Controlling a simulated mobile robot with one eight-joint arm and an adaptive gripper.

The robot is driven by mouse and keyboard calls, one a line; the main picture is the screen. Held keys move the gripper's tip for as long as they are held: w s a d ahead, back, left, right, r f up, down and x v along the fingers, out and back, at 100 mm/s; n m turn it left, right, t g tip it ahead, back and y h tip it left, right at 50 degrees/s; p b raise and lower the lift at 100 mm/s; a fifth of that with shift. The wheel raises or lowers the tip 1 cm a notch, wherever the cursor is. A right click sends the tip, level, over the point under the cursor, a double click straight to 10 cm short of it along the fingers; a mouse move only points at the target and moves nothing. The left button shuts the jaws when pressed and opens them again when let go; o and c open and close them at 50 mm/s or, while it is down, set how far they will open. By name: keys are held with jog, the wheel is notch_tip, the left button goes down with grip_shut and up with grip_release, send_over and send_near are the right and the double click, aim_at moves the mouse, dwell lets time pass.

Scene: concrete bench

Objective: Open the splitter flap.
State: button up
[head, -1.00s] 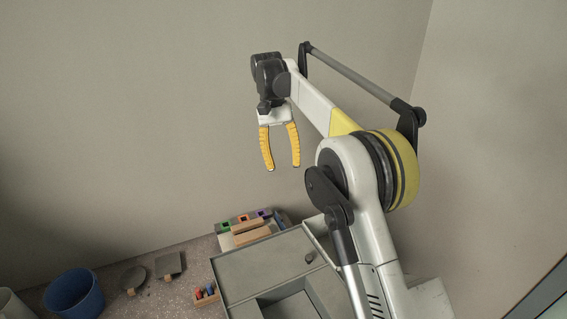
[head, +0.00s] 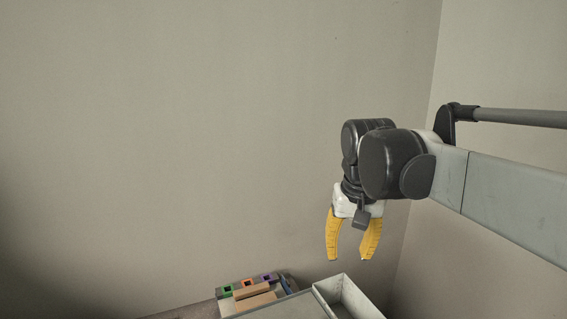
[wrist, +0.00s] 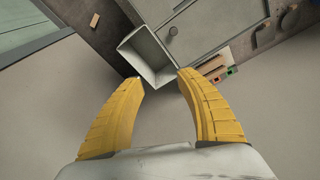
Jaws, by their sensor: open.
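The grey splitter housing (head: 285,307) is at the bottom of the head view, mostly cut off. In the wrist view its flat grey top (wrist: 205,25) carries a small round knob (wrist: 172,31). An open, empty grey bin (head: 347,295) adjoins it; the bin also shows in the wrist view (wrist: 150,58). I cannot tell which panel is the flap. My gripper (head: 349,259) has two yellow fingers, spread apart and empty, pointing down. It hangs above the bin end, apart from the housing. In the wrist view the fingertips (wrist: 161,77) appear near the bin's rim.
Wooden blocks (head: 253,296) and a rack with green, orange and purple sockets (head: 248,283) stand beside the housing, against the wall. A small wooden piece (wrist: 94,20) lies on the dark surface beyond the bin. The air around my gripper is clear.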

jog(key=s+d+f+t+b, duration=0.1)
jog(key=s+f, duration=0.4)
jog(key=s+d+f+t+b, duration=0.2)
jog(key=s+f, duration=0.3)
jog(key=s+d+f+t+b, duration=0.2)
jog(key=s+f, duration=0.3)
jog(key=s, duration=0.1)
jog(key=shift+d+f, duration=0.25)
jog(key=shift+r, duration=0.1)
